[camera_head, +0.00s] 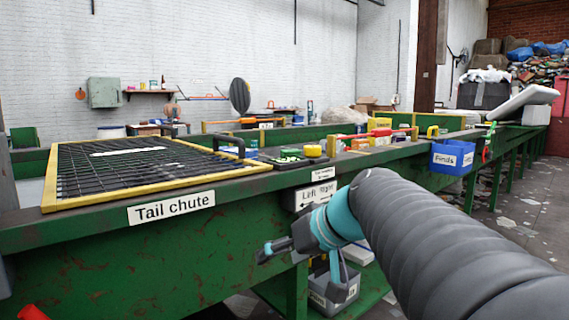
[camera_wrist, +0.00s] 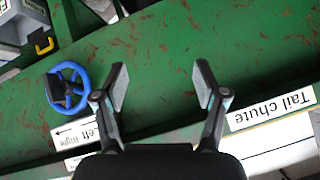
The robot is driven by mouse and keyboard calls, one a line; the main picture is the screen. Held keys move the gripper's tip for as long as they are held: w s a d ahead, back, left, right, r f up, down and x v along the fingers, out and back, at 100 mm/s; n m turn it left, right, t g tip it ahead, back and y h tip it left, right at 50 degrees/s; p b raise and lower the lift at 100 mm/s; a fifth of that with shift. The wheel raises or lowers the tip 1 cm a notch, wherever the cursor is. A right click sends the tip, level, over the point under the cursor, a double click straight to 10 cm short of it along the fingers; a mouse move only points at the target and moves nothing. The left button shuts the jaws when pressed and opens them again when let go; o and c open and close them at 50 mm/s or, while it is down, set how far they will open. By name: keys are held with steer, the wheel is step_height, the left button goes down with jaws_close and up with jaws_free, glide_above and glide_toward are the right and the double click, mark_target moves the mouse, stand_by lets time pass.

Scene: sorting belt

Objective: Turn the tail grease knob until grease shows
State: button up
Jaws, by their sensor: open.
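My gripper (camera_head: 276,248) is open and empty in front of the green side of the belt frame, below the Tail chute sign (camera_head: 171,207). In the wrist view the two fingers of my gripper (camera_wrist: 162,76) stand wide apart, with only bare green panel (camera_wrist: 165,40) between them. I cannot pick out the tail grease knob for certain, and no grease shows. A blue handwheel (camera_wrist: 84,77) with a dark hub is left of the fingers in the wrist view, beside a Left/Right sign (camera_wrist: 75,136). My gripper is apart from it.
A yellow-framed black grid (camera_head: 120,165) covers the chute top. A blue Finds bin (camera_head: 452,157) hangs on the belt side. A grey bin (camera_head: 333,290) stands low behind my wrist. A red object (camera_head: 32,312) shows at the lower left edge.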

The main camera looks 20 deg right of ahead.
steer(key=w+d+r+t+y+b, duration=0.1)
steer(key=w+d+r+t+b, duration=0.15)
steer(key=w+d+r, duration=0.45)
steer(key=n+t+b, duration=0.2)
steer(key=n+t, duration=0.1)
steer(key=t, duration=0.3)
glide_toward(319, 150)
steer(key=shift+y, duration=0.3)
steer(key=p+x, duration=0.2)
steer(key=x, duration=1)
steer(key=shift+w+d, duration=0.1)
steer(key=shift+w, duration=0.05)
steer(key=shift+c, duration=0.2)
steer(key=c, duration=1.1)
